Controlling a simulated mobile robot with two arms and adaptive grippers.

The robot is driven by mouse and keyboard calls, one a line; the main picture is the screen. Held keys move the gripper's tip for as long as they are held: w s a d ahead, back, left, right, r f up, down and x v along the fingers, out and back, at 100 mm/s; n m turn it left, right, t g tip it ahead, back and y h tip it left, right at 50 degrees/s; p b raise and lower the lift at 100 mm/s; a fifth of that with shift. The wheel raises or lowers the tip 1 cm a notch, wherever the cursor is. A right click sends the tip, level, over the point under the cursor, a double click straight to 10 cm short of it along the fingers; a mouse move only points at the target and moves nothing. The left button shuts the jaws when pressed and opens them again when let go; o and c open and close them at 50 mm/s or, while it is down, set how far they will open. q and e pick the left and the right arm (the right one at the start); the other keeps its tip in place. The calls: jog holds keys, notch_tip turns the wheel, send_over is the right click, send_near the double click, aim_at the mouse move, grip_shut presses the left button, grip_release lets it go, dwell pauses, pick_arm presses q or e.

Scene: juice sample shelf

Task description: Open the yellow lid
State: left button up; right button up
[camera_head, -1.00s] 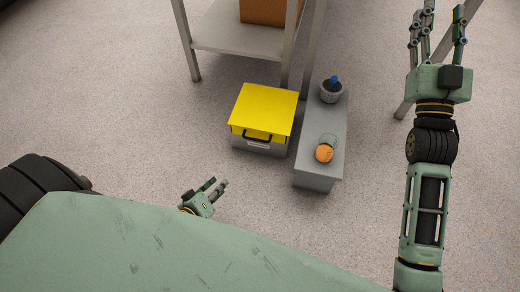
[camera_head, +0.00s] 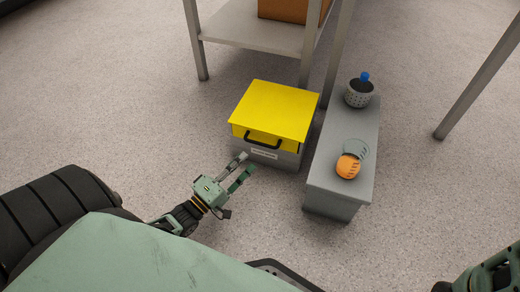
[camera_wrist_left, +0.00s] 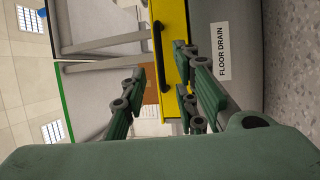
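The yellow lid (camera_head: 276,110) lies shut on a grey box (camera_head: 285,159) on the floor. A dark handle (camera_head: 264,141) sits on the lid's front face. My left gripper (camera_head: 243,166) is open and empty, low in front of the box, just short of its front left part. In the left wrist view the open fingers (camera_wrist_left: 170,95) point toward the yellow lid edge (camera_wrist_left: 173,50), and the handle (camera_wrist_left: 157,41) shows ahead of them. My right gripper is not in view; only part of my right arm shows at the lower right in the head view.
A narrow grey bench (camera_head: 345,140) stands close on the right of the box. It holds a dark pot (camera_head: 359,96) with a blue top and an orange item (camera_head: 348,166). A metal shelf (camera_head: 250,28) stands behind.

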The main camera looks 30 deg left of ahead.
pick_arm(q)
jog(key=b+x, duration=0.3)
jog(key=x, duration=0.4)
jog(key=shift+w, duration=0.15)
jog(key=shift+r, duration=0.1)
grip_shut()
dwell(0.3)
